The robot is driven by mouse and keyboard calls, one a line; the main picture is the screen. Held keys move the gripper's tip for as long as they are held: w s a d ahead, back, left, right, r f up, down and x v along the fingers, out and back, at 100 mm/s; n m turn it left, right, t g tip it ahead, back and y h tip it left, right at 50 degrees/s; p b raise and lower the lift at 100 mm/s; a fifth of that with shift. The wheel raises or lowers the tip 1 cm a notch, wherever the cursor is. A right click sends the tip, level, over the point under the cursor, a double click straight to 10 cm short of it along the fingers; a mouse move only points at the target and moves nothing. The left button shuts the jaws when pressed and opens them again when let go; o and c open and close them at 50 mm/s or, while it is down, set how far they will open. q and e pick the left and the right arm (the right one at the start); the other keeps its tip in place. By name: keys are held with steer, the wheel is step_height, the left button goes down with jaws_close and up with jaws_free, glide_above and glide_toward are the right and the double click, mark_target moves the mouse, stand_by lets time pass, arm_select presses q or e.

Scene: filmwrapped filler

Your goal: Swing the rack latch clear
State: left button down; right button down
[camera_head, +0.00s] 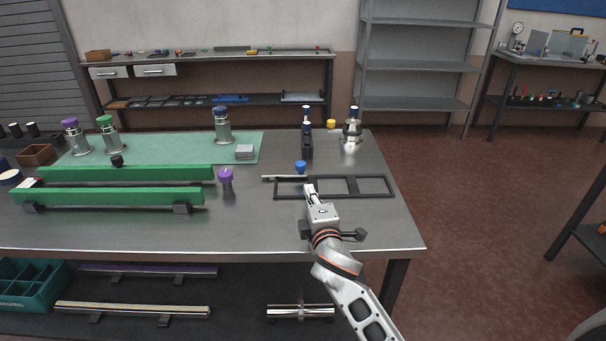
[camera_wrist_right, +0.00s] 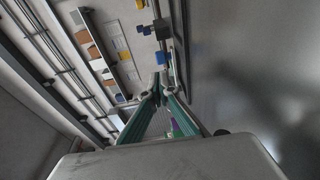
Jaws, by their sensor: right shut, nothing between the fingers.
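A flat black rectangular rack (camera_head: 362,196) with crossbars lies on the steel table. A thin grey bar (camera_head: 284,178), which looks like the latch, lies along its far left edge. A blue knob (camera_head: 300,167) stands at the bar's right end. My right gripper (camera_head: 310,187) is shut and empty, above the rack's left part and just on the near side of the knob. Its fingers also meet in the wrist view (camera_wrist_right: 160,84), with a blue piece (camera_wrist_right: 161,58) beyond them. Contact with the bar or knob cannot be told. My left gripper is not in view.
Two green rails (camera_head: 110,196) and a purple-topped knob (camera_head: 226,177) lie to the left. A black upright holder (camera_head: 307,142) and a metal fitting (camera_head: 351,134) stand behind the rack. The table front (camera_head: 250,230) is mostly bare.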

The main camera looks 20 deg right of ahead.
mark_target(305, 167)
arm_select(q)
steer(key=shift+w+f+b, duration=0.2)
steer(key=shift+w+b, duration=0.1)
steer(key=shift+b, duration=0.2)
arm_select(e)
steer(key=w, duration=0.6)
steer(key=w+d, duration=0.1)
steer(key=w, duration=0.2)
steer(key=shift+w+d+f, duration=0.1)
steer(key=shift+w+f, duration=0.2)
steer(key=shift+w, duration=0.05)
